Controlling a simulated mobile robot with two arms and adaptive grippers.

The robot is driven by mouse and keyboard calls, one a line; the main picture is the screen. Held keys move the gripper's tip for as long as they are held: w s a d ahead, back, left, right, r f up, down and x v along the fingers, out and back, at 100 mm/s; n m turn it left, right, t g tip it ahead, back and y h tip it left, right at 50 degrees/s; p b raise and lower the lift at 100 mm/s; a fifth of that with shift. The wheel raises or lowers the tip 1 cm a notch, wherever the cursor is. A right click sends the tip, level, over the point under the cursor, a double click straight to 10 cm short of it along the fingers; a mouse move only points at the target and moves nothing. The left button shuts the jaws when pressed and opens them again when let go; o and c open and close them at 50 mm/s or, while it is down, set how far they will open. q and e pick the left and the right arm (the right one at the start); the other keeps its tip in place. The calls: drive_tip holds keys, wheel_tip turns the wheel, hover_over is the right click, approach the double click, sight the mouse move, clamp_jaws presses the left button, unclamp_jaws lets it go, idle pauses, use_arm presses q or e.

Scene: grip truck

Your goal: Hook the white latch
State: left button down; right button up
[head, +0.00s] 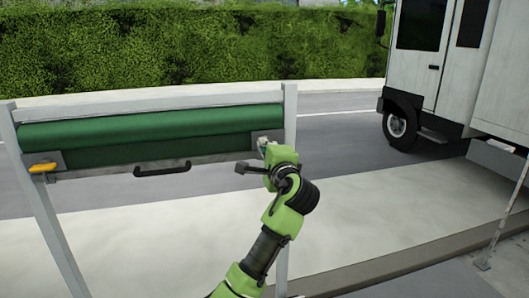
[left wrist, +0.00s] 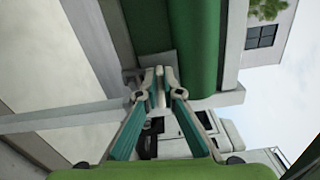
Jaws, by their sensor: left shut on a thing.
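A green roll (head: 150,125) lies across a pale frame, with a grey bracket at each end. My left gripper (head: 264,146) is at the bracket on the right end, beside the right post (head: 290,110). In the left wrist view, my left gripper (left wrist: 160,80) is shut on a small pale piece, which looks like the white latch (left wrist: 160,91). The fingers cover much of it, and I cannot tell whether it is hooked. A yellow latch (head: 43,168) sits at the left end of the bar. My right gripper is not in view.
A black handle (head: 162,170) hangs from the bar's lower edge. A white truck (head: 425,65) stands at the right on the road. A hedge (head: 180,45) runs along the back. The pale pavement (head: 370,205) right of my arm is clear.

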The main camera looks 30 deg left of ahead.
use_arm(q)
drive_tip(key=shift+f+n+b, duration=0.25)
drive_tip(key=shift+n+b, duration=0.05)
drive_tip(key=shift+n, duration=0.3)
drive_tip(key=c, duration=2.2)
unclamp_jaws()
drive_tip(key=shift+r, duration=0.1)
drive_tip(key=v, duration=1.2)
